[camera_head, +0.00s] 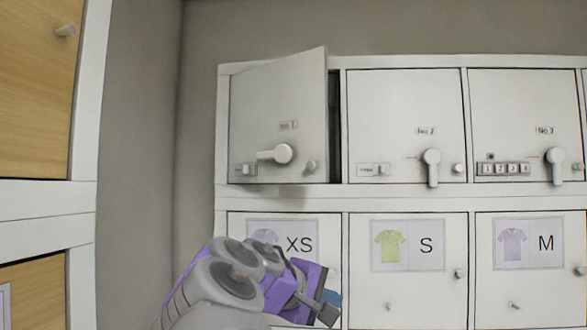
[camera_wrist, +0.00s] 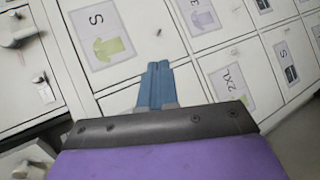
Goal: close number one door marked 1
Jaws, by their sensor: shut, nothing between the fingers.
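The number one door (camera_head: 275,115) is at the upper left of the white locker block in the head view. It stands partly open, hinged at its left, with a dark gap along its right edge. Its lever handle (camera_head: 277,153) lies sideways, and a small knob sits to the right of it. The small label on the door is blurred. My gripper (camera_head: 330,306) is below this door, in front of the XS door, apart from the number one door. In the wrist view my gripper's blue fingers (camera_wrist: 158,75) are together with nothing between them.
The No 2 door (camera_head: 400,110) and No 3 door (camera_head: 520,105) are shut, with levers hanging down. Below are the XS door (camera_head: 300,280), S door (camera_head: 410,290) and M door (camera_head: 535,285). A wooden-fronted cabinet (camera_head: 35,90) stands at the left, with a grey wall between.

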